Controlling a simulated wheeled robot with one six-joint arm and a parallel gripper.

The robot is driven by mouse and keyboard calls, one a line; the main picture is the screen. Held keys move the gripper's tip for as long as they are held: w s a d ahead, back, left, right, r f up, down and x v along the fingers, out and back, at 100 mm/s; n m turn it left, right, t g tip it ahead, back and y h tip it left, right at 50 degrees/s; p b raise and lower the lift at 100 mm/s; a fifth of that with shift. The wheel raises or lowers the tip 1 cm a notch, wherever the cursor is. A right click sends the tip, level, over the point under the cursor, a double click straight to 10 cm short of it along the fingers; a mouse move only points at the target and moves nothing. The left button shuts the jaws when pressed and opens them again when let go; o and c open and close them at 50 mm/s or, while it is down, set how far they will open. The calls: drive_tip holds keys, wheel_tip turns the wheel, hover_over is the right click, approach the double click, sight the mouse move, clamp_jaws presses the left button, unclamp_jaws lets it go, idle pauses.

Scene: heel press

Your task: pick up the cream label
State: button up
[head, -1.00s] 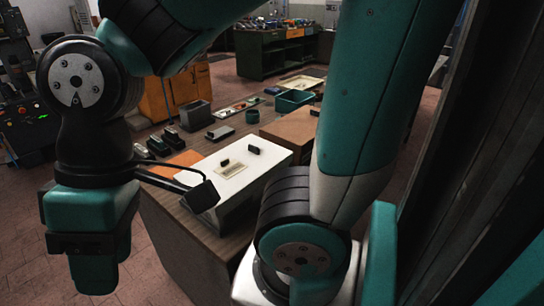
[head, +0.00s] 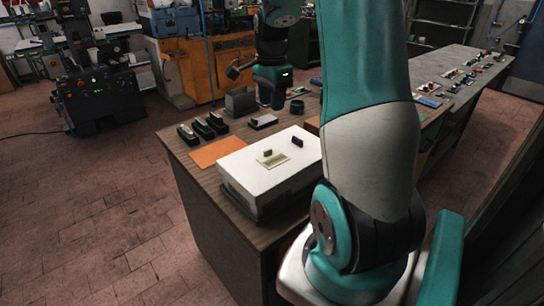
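The cream label (head: 273,160) is a small pale rectangle lying on top of the white box (head: 250,172) on the bench. A small dark block (head: 267,153) stands at its far edge and covers or hides a little of it. My gripper (head: 271,101) points down over the far part of the bench, beyond the white box and apart from the label. Its fingers are small and dark here, so I cannot tell whether they are open or shut, and I see nothing held.
Another dark block (head: 297,141) stands on the box, right of the label. An orange sheet (head: 217,151) and several dark items (head: 203,128) lie left of the box. A grey bin (head: 240,102) and a small green cup (head: 297,106) stand behind it. Floor is free at left.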

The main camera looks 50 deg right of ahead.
drive_tip(key=p, duration=0.2)
hover_over(271, 148)
wheel_tip(271, 148, down, 9)
drive_tip(key=shift+s+a+f, duration=0.1)
drive_tip(key=shift+s, duration=0.05)
drive_tip(key=shift+w+f+p, duration=0.2)
drive_tip(key=shift+f+p, duration=0.95)
drive_tip(key=shift+f, duration=1.55)
drive_tip(key=shift+c, duration=0.2)
clamp_jaws()
